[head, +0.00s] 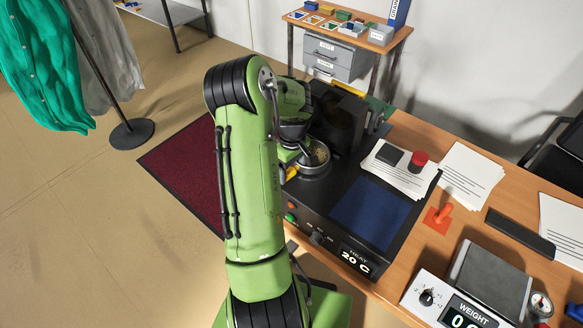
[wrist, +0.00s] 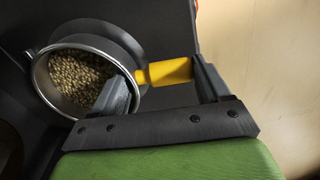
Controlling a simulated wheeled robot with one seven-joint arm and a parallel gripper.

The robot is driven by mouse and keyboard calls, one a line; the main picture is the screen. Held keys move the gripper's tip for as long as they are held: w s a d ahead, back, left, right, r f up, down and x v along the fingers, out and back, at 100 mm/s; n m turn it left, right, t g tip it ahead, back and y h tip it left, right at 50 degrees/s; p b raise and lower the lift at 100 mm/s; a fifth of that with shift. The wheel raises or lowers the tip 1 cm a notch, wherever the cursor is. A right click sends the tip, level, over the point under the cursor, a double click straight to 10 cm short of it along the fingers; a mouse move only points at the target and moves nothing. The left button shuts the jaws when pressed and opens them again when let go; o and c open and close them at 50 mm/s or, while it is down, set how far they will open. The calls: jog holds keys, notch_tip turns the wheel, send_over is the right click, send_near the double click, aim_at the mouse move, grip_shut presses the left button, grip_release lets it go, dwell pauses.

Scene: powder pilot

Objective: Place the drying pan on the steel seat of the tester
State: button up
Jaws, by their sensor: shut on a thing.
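The drying pan (head: 318,153) is a round steel pan with a yellow handle (head: 291,173), holding beige-brown granules. My gripper (wrist: 163,82) is shut on the yellow handle, with the handle between its two dark fingers. The pan also shows in the wrist view (wrist: 42,78), where one finger covers part of its rim. The tester (head: 300,213) is a black machine with a display reading "HEAT 20 C". The pan is at the round seat area (head: 313,171) of the tester. I cannot tell whether it touches the seat, which is mostly hidden.
A dark raised cover (head: 335,120) stands behind the pan. A weight scale (head: 470,297) stands at the front right. A coat stand (head: 132,133) is on the left.

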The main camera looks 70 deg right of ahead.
jog(key=shift+f+b, duration=0.45)
jog(key=shift+f, duration=0.1)
jog(key=o, duration=1.4)
jog(key=shift+c, duration=0.2)
notch_tip(320, 180, up, 14)
jog(key=p, duration=1)
jog(key=w+a+b, duration=0.1)
jog(key=w+a, duration=0.2)
jog(key=a, duration=0.4)
jog(key=w+a+b, duration=0.2)
jog(key=w+a, duration=0.1)
jog(key=a, duration=0.4)
jog(key=shift+w+a, duration=0.2)
jog(key=shift+a, duration=0.15)
